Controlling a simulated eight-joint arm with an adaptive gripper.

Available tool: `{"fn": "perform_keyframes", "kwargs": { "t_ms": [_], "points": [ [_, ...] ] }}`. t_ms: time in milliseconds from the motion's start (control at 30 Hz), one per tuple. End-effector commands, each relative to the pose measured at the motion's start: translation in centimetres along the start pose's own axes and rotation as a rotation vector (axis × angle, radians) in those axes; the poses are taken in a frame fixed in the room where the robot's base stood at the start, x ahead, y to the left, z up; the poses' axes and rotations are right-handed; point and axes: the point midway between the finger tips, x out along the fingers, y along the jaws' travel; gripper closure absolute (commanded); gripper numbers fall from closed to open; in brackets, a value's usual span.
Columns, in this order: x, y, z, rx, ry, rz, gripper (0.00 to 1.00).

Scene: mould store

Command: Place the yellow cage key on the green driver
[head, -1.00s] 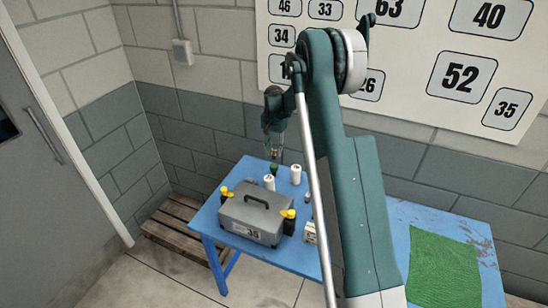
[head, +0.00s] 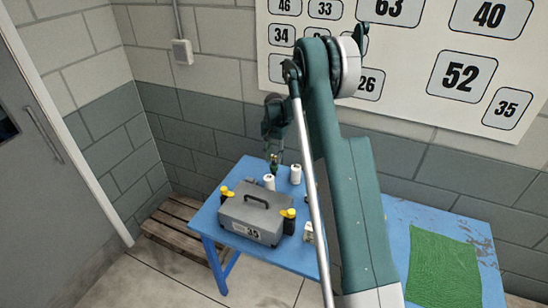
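My gripper (head: 273,147) points down over the far left part of the blue table, beyond the grey case. A small green upright thing (head: 274,167), which looks like the green driver, stands just below the fingertips. A tiny yellowish spot (head: 273,156) shows between the fingertips and the green thing. It may be the yellow cage key, but it is too small to be sure. I cannot tell whether the fingers are open or shut, or whether they touch the green thing.
White cylinders (head: 296,175) (head: 269,182) stand close to the green thing. A grey case (head: 252,217) with black, yellow-topped items (head: 289,224) beside it sits nearer. A green mat (head: 443,268) lies at the table's right. The wall is behind.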

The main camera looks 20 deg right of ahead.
Motion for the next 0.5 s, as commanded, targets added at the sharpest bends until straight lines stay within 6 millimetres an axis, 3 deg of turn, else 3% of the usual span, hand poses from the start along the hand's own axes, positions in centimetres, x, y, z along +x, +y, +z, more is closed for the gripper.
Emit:
{"fn": "perform_keyframes", "kwargs": {
  "t_ms": [100,500],
  "points": [
    [-0.01,0.00,0.00,0.000,0.000,0.000,0.60],
    [-0.14,0.00,0.00,0.000,0.000,0.000,0.60]
  ]
}}
